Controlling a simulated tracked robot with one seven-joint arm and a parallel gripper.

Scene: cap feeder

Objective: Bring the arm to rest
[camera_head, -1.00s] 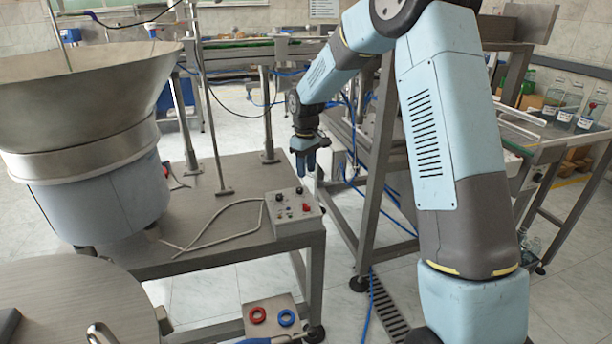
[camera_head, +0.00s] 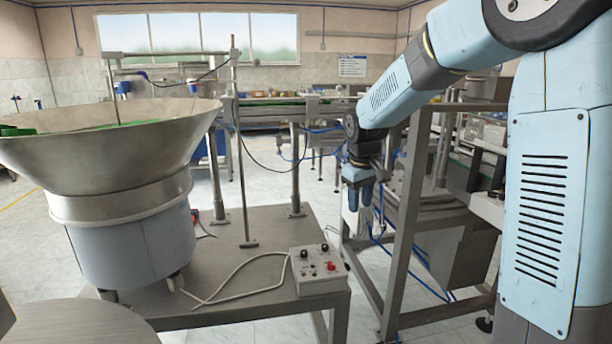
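My arm comes in from the right side of the head view, with its elbow at the top right and its forearm reaching down to the left. My gripper (camera_head: 361,200) hangs at the end, fingers pointing down, behind and to the right of the control box (camera_head: 318,272).
A large metal feeder bowl (camera_head: 100,150) stands on the left of a grey metal table (camera_head: 255,228). A thin upright pole (camera_head: 240,150) rises from the table. A grey machine frame (camera_head: 405,230) stands beside the gripper. A conveyor (camera_head: 275,112) runs behind.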

